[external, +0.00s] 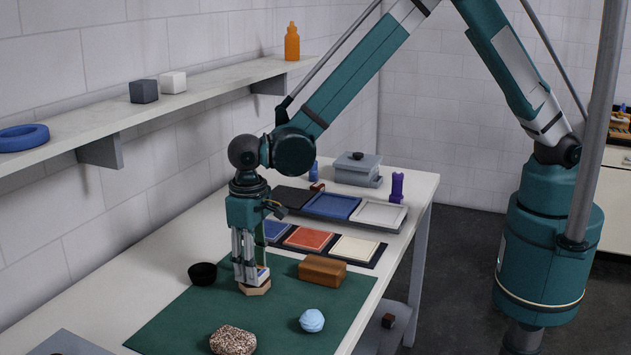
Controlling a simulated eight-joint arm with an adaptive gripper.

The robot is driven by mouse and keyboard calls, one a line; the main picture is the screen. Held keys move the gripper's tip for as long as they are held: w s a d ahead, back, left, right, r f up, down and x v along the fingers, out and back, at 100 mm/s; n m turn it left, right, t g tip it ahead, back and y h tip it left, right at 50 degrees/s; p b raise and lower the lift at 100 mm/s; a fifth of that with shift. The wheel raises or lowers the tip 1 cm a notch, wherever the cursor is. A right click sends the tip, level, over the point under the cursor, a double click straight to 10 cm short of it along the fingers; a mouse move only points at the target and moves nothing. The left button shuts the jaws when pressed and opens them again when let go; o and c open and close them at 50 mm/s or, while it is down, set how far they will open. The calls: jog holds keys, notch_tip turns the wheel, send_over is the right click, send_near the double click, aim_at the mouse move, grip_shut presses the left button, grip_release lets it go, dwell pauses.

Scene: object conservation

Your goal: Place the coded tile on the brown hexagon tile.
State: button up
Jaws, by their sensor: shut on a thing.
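My gripper (249,276) points straight down over the green mat and is shut on a small pale tile with a blue mark, the coded tile (263,272). The fingers hide much of it. The brown hexagon tile (256,290) lies on the mat directly under the fingertips. The coded tile is right above the hexagon tile. I cannot tell whether they touch.
A black bowl (203,274) is left of my gripper. Trays with coloured panels (309,239) lie behind.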

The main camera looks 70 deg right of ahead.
jog(key=shift+f, duration=0.15)
jog(key=o, duration=1)
jog(key=shift+c, duration=0.2)
notch_tip(320, 180, up, 12)
jog(key=shift+r+b, duration=0.2)
jog(key=shift+b, duration=0.1)
dwell(0.4)
